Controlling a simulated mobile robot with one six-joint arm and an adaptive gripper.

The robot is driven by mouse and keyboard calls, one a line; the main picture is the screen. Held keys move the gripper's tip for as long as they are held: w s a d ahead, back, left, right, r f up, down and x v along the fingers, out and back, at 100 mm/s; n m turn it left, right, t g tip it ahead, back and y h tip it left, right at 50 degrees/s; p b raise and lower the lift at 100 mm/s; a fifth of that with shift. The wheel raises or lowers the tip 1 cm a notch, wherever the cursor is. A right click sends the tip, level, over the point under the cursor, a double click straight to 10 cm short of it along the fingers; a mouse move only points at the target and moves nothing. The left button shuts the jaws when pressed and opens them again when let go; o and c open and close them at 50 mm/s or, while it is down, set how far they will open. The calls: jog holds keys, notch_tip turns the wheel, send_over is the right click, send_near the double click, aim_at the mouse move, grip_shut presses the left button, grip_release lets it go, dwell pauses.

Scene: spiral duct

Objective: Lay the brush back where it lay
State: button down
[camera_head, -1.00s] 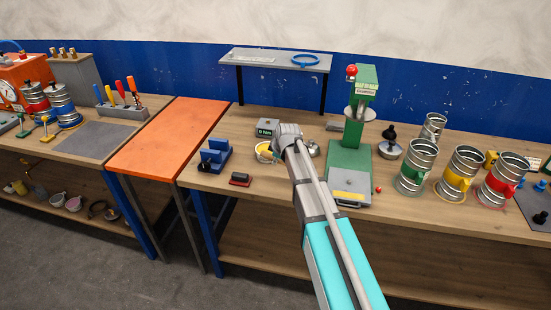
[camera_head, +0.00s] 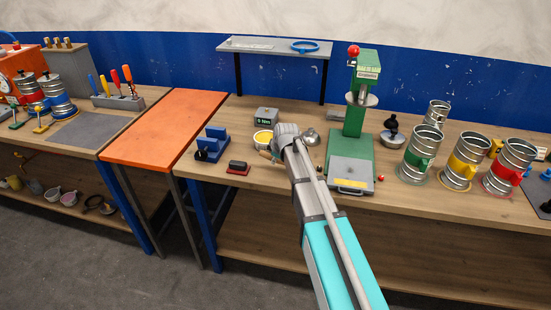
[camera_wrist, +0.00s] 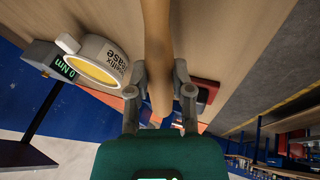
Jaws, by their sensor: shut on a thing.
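The brush (camera_wrist: 156,35) shows in the wrist view as a smooth tan wooden handle running up out of the picture; its bristle end is not in sight. My gripper (camera_wrist: 160,88) is shut on this handle, one finger on each side. In the head view, my gripper (camera_head: 282,140) is over the middle bench, and a bit of the tan brush (camera_head: 267,155) shows just below the grease pot. The white grease pot (camera_head: 263,138), with yellow grease inside, stands beside my gripper; it also shows in the wrist view (camera_wrist: 95,60).
A grey torque display (camera_head: 266,116) stands behind the pot. A black-and-red block (camera_head: 238,168) and a blue holder (camera_head: 211,146) are to the left. A green press (camera_head: 350,150) and metal duct pieces are to the right. Bare wood lies along the bench's front edge.

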dwell(0.3)
jog(key=shift+c, duration=2.2)
grip_release()
jog(key=o, duration=0.4)
jog(key=shift+o, duration=0.2)
jog(key=shift+r, duration=0.1)
notch_tip(320, 180, up, 10)
jog(key=p, duration=1)
dwell(0.7)
